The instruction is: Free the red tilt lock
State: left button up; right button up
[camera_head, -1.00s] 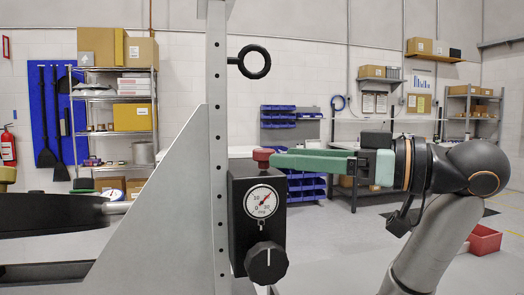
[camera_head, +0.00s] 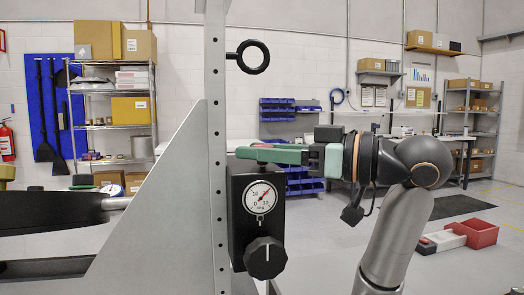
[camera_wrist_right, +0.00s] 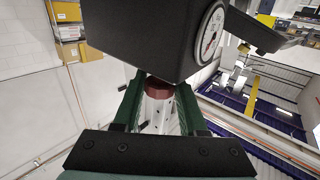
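The red tilt lock (camera_wrist_right: 157,88) is a red knob on top of the black gauge box (camera_head: 238,240). It shows in the right wrist view between the green fingers of my right gripper (camera_wrist_right: 160,105). It fills most of the gap; whether both fingers press on it I cannot tell. The fingertips are hidden behind the box. In the head view my right gripper (camera_head: 258,153) reaches in from the right, level across the box's top, and hides the knob. The box has a white dial (camera_head: 260,197) and a black knob (camera_head: 265,258). My left gripper is not visible.
A grey upright post (camera_head: 215,80) with holes and a slanted plate (camera_head: 165,205) stands left of the box. Shelves and blue bins (camera_head: 290,108) are far behind.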

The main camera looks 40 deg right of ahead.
grip_shut()
jog(key=shift+n+y, duration=0.3)
jog(key=shift+y, duration=0.2)
jog(key=shift+n+g+y+b, duration=0.35)
jog(key=shift+n+g+y, duration=0.35)
jog(key=shift+y, duration=0.2)
jog(key=shift+n+g+y, duration=0.7)
jog(key=shift+y, duration=0.3)
jog(key=n+g+y+p, duration=0.1)
jog(key=n+g+y, duration=0.2)
jog(key=g, duration=0.1)
jog(key=shift+r+n+g+y, duration=0.1)
jog(key=shift+n+g+y, duration=0.2)
jog(key=shift+n+y, duration=0.1)
jog(key=shift+n+g+y, duration=0.4)
jog(key=shift+n+g, duration=0.2)
jog(key=shift+g, duration=0.1)
jog(key=shift+p, duration=0.35)
jog(key=shift+n+g, duration=0.4)
jog(key=shift+g, duration=0.1)
